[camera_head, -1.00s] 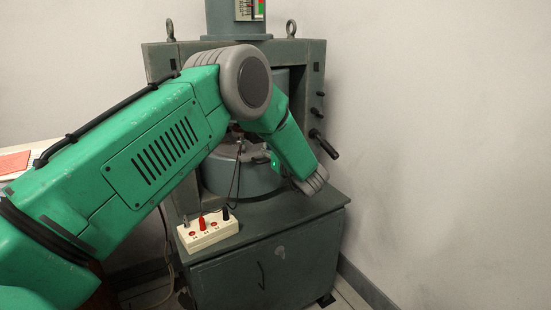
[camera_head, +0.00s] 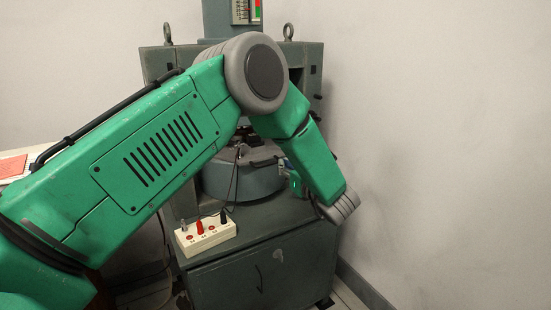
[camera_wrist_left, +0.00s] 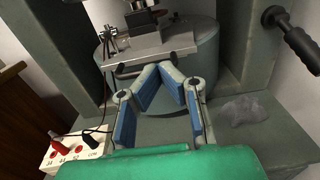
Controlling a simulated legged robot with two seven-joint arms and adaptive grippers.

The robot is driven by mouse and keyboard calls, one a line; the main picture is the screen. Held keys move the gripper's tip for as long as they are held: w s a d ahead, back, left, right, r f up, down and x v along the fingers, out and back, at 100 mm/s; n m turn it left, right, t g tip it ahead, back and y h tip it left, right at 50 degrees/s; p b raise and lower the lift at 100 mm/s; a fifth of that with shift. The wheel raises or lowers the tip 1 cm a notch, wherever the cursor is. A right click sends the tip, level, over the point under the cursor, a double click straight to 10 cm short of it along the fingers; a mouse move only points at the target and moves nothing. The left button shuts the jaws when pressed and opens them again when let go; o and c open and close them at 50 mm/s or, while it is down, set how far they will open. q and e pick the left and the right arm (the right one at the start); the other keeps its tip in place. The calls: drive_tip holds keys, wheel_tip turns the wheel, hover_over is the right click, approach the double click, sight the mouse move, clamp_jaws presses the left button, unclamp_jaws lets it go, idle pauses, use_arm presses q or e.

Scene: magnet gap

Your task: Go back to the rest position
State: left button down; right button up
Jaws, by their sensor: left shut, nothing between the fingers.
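My left arm reaches across the head view from the left, over the front of a grey-green magnet frame (camera_head: 305,62). In the left wrist view my left gripper (camera_wrist_left: 163,70) is shut and empty, its blue-padded fingers meeting at the tips. It is in front of the round lower magnet pole (camera_wrist_left: 194,72), near a flat metal plate (camera_wrist_left: 165,52) with a dark handle bar. I cannot tell whether the fingertips touch the bar. In the head view my arm hides part of the magnet, and little of the gripper shows. My right gripper is not in view.
A white terminal box (camera_head: 207,236) with red and black plugs sits on the cabinet's (camera_head: 262,272) front left corner, wires leading to the magnet. A grey cloth-like lump (camera_wrist_left: 245,110) lies right of the gripper. Bare wall (camera_head: 440,130) lies to the right.

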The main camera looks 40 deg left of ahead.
use_arm(q)
drive_tip(key=s+d+f+m+t+h, duration=0.2)
drive_tip(key=s+d+f+m+h, duration=0.15)
drive_tip(key=f+m, duration=0.6)
drive_tip(key=s+d+f+m+t+h, duration=0.25)
drive_tip(key=d+f+m+h, duration=0.35)
drive_tip(key=m, duration=0.7)
drive_tip(key=s+d+f+m+g+h, duration=0.3)
drive_tip(key=s+f+m+g+h, duration=0.2)
drive_tip(key=s+f+m, duration=1.05)
drive_tip(key=s+d+m+g+h, duration=0.2)
drive_tip(key=s+m+g, duration=0.4)
drive_tip(key=s+m, duration=0.95)
drive_tip(key=s+r+n+p, duration=0.1)
drive_tip(key=s+r+p, duration=0.1)
drive_tip(key=r+p, duration=0.5)
drive_tip(key=s+r+n+p, duration=0.2)
drive_tip(key=r+p, duration=0.5)
drive_tip(key=shift+s+a+r+p, duration=0.2)
drive_tip(key=shift+s+r+p, duration=0.1)
drive_tip(key=shift+n, duration=0.25)
